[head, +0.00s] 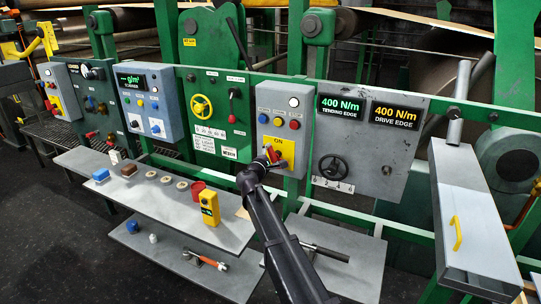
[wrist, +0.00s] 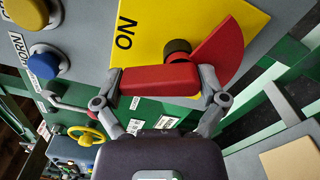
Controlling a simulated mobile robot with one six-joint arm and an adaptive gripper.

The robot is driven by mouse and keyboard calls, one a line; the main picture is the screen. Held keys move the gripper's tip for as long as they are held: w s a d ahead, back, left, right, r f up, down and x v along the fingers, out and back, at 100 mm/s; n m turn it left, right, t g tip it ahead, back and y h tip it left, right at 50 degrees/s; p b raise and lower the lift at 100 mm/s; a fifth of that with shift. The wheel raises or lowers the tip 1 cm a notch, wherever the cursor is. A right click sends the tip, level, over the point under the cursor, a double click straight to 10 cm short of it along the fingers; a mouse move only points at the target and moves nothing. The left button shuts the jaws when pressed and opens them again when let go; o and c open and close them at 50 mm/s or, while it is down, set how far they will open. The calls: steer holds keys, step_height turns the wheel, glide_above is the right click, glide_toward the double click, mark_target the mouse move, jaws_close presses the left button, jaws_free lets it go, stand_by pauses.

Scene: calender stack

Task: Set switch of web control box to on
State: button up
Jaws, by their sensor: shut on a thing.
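The web control box (head: 266,105) is a grey box on the green frame, with a yellow plate (head: 288,145) marked "ON" on its lower part. The switch is a red handle (head: 271,153) on that plate, below the "ON" mark. In the wrist view the red handle (wrist: 150,80) lies between the two fingers of my gripper (wrist: 162,92), which is shut on it. A dark round pivot (wrist: 177,47) and a red fan-shaped piece (wrist: 228,52) show beside the handle. The handle's exact setting is hard to tell.
Blue (head: 263,116), yellow (head: 279,121) and red (head: 295,124) buttons sit above the plate. A panel with two displays (head: 375,170) stands close at the right. A shelf (head: 225,235) below holds a yellow device (head: 209,207) and a red cup (head: 197,188).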

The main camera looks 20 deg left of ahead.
steer(key=m, duration=0.4)
steer(key=shift+d+r+m, duration=0.1)
steer(key=shift+d+m, duration=0.25)
steer(key=shift+m, duration=0.05)
steer(key=o, duration=0.8)
steer(key=shift+s, duration=0.2)
steer(key=s, duration=0.7)
steer(key=s+a, duration=0.1)
steer(key=s, duration=0.3)
steer(key=shift+s, duration=0.35)
